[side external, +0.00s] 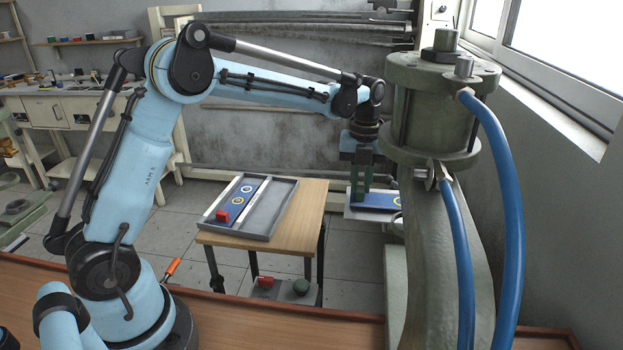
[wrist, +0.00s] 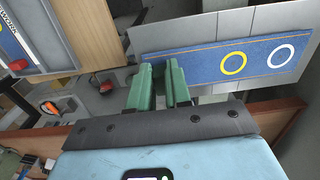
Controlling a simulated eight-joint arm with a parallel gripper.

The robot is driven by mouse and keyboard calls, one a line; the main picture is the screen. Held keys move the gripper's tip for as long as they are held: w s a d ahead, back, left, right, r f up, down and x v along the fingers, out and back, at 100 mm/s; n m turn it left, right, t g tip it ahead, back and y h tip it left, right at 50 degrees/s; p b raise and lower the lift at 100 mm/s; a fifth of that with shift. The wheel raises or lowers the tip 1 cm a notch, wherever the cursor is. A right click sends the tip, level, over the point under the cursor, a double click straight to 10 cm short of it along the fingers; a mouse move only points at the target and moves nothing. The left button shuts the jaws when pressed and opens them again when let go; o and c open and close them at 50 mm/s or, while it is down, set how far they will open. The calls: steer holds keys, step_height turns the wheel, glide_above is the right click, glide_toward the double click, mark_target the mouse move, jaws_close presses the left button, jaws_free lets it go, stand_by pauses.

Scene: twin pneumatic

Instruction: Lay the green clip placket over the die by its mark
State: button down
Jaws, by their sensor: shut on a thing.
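My gripper (side external: 361,186) is in front of the press, pointing down, its green fingers shut on the near end of a blue placket (side external: 382,201). In the wrist view the fingers (wrist: 161,85) close at the left end of this placket (wrist: 205,66), which carries a yellow ring and a white ring. The green clip cannot be told apart from the green fingers. The placket lies over a light grey plate (wrist: 190,32) of the press; whether it touches the plate I cannot tell. The plate (side external: 358,214) is partly hidden by the press column in the side view.
A grey tray (side external: 283,208) on a wooden table (side external: 313,200) holds another blue placket (side external: 237,202) with a red clip (side external: 222,216). The green press (side external: 432,105) with blue hoses (side external: 513,200) stands close right of my gripper. A pedal box (side external: 282,292) sits below the table.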

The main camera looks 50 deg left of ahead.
steer(key=shift+f, duration=0.3)
stand_by(0.5)
steer(key=c, duration=1)
jaws_free()
step_height(320, 180, up, 12)
steer(key=s+d+r+n+t, duration=0.1)
steer(key=s+n+t, duration=0.1)
steer(key=s+n, duration=0.4)
steer(key=s+f+n+t, duration=0.1)
steer(key=s+f+n, duration=0.1)
steer(key=s+n, duration=0.2)
steer(key=s+d+f+n+t, duration=0.1)
steer(key=s+f+n+t, duration=0.1)
steer(key=n, duration=0.8)
steer(key=s+d+f+n+t, duration=0.1)
steer(key=s+f+n+t, duration=0.1)
steer(key=s+f+n, duration=0.2)
steer(key=shift+s+d+f+n, duration=0.1)
steer(key=shift+s+d+n, duration=0.05)
steer(key=shift+s+n, duration=0.65)
steer(key=shift+s+d+f+n, duration=0.1)
steer(key=shift+s+n, duration=0.6)
steer(key=shift+s, duration=0.1)
